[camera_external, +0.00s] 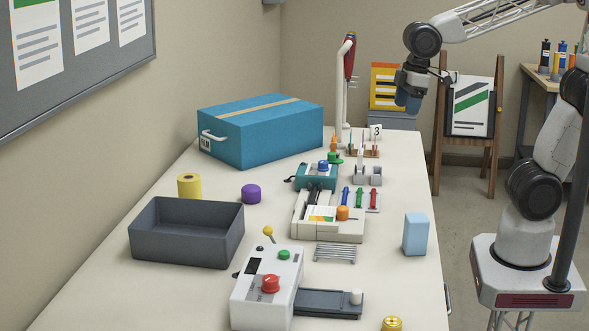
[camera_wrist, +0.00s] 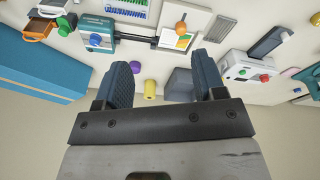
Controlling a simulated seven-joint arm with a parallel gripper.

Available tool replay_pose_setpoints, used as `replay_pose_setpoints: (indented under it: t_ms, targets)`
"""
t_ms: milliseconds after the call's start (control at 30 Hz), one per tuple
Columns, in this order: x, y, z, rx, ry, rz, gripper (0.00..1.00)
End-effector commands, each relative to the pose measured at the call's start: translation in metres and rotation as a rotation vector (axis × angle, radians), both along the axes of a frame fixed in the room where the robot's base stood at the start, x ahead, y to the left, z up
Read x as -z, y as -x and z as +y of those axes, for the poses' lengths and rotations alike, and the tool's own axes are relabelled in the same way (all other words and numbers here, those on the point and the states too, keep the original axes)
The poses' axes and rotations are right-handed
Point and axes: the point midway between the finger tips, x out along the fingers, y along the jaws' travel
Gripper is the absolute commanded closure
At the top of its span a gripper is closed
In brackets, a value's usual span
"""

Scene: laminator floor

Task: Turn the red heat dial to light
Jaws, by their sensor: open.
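The red heat dial (camera_external: 270,284) sits on top of the pale grey laminator (camera_external: 258,307) at the front of the table. A green button (camera_external: 284,254) and a yellow-knobbed lever (camera_external: 268,231) are near it. In the wrist view the red dial (camera_wrist: 264,78) shows at the right on the laminator (camera_wrist: 247,65). My gripper (camera_external: 410,100) hangs in the air beyond the table's right edge, toward the back, far from the dial. In the wrist view its two blue fingers (camera_wrist: 164,80) are wide apart, with nothing held between them. The dial's setting marks are too small to read.
A dark grey bin (camera_external: 180,250) stands left of the laminator. A blue film box (camera_external: 260,132) is at the back left. Bare table lies front left.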

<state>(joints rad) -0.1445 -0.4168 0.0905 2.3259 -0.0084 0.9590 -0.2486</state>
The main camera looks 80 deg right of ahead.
Motion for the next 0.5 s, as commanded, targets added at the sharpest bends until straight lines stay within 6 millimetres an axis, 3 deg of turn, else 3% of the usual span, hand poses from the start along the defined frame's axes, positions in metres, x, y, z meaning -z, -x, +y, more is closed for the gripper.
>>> replay_pose_setpoints:
  t_ms: [500]
  targets:
    - [-0.007, -0.11, 0.097, -0.389, 0.047, 0.039, 0.36]
